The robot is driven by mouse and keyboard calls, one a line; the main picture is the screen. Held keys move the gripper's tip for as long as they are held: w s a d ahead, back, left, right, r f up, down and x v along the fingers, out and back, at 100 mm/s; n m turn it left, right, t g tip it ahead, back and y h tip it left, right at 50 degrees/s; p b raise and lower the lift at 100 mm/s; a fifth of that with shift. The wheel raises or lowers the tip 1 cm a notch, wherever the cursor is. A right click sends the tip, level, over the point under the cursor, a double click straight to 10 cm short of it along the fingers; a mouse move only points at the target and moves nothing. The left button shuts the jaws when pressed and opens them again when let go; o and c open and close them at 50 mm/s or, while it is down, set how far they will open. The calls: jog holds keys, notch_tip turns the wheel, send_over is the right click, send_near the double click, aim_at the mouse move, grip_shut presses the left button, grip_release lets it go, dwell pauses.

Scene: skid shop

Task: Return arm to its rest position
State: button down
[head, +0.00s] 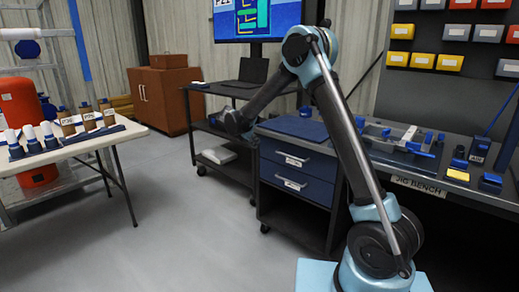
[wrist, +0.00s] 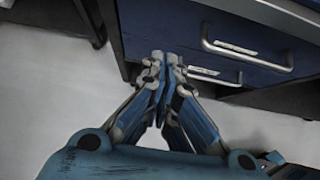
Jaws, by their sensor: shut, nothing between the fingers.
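My arm rises from the light blue base at the lower right of the head view, bends at a high elbow and reaches down toward the drawer cabinet. My gripper (wrist: 164,58) shows in the wrist view with its fingertips together and nothing between them. It is in front of the blue drawer cabinet (wrist: 215,35), near the left end of the drawers; I cannot tell the exact gap. In the head view, the cabinet (head: 292,163) has two closed blue drawers with silver handles. The gripper's fingers are not clear in the head view.
A jig bench (head: 425,181) with fixtures stands at the right. A dark cart (head: 222,134) with a laptop (head: 252,83) is behind the arm. A white table (head: 75,148) with bottles is at the left. The grey floor (head: 185,220) between is clear.

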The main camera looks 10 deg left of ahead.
jog(key=s+d+r+m+g, duration=0.1)
jog(key=s+d+r+m, duration=0.35)
jog(key=d, duration=0.65)
jog(key=s+d+r+m+g+y, duration=0.1)
jog(key=s+d+r+m+g, duration=0.15)
jog(key=s+d+m, duration=0.6)
jog(key=s+d+r+m, duration=0.1)
jog(key=s+d+r, duration=0.3)
jog(key=d, duration=1)
jog(key=s+d+f+m+g+y, duration=0.1)
jog(key=s+d+f+m+g, duration=0.1)
jog(key=s+d+m, duration=0.75)
jog(key=s+d+f+m+y, duration=0.1)
jog(key=s+f+m, duration=0.2)
jog(key=s, duration=0.7)
jog(key=s+d+f+m+y, duration=0.1)
jog(key=s+d+f+m, duration=0.1)
jog(key=s+f, duration=0.4)
jog(key=s+m, duration=0.1)
jog(key=s, duration=0.2)
jog(key=shift+s+f, duration=0.3)
jog(key=shift+s, duration=0.1)
jog(key=shift+m, duration=0.25)
